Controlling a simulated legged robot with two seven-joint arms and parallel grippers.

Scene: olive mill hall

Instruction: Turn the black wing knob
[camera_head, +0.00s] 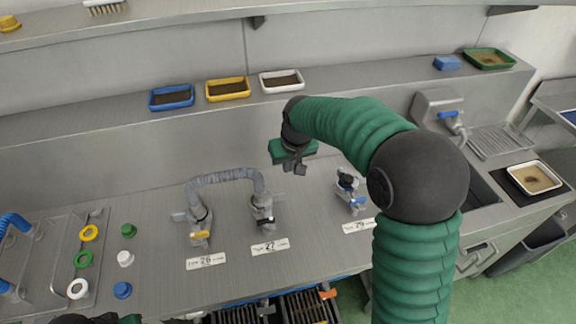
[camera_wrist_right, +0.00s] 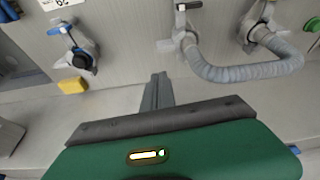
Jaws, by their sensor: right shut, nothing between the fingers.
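The black wing knob (camera_head: 264,222) is a small dark bar on the grey valve above the label 27. It also shows at the top edge of the right wrist view (camera_wrist_right: 188,6). My right gripper (camera_head: 298,170) is above the counter, up and to the right of this valve and left of valve 29, apart from both. In the right wrist view its fingers (camera_wrist_right: 157,90) are together with nothing between them, and the knob lies beyond their tips. A dark part with some green, probably my left gripper (camera_head: 100,319), is cut off at the bottom edge; its fingers cannot be made out.
A grey hose (camera_head: 225,176) arches from valve 27 to valve 26 (camera_head: 199,226), which has a yellow handle. Valve 29 (camera_head: 348,190) has a blue handle and a round black part. A yellow block (camera_wrist_right: 72,86) lies near it. Coloured trays (camera_head: 228,79) stand on the ledge behind.

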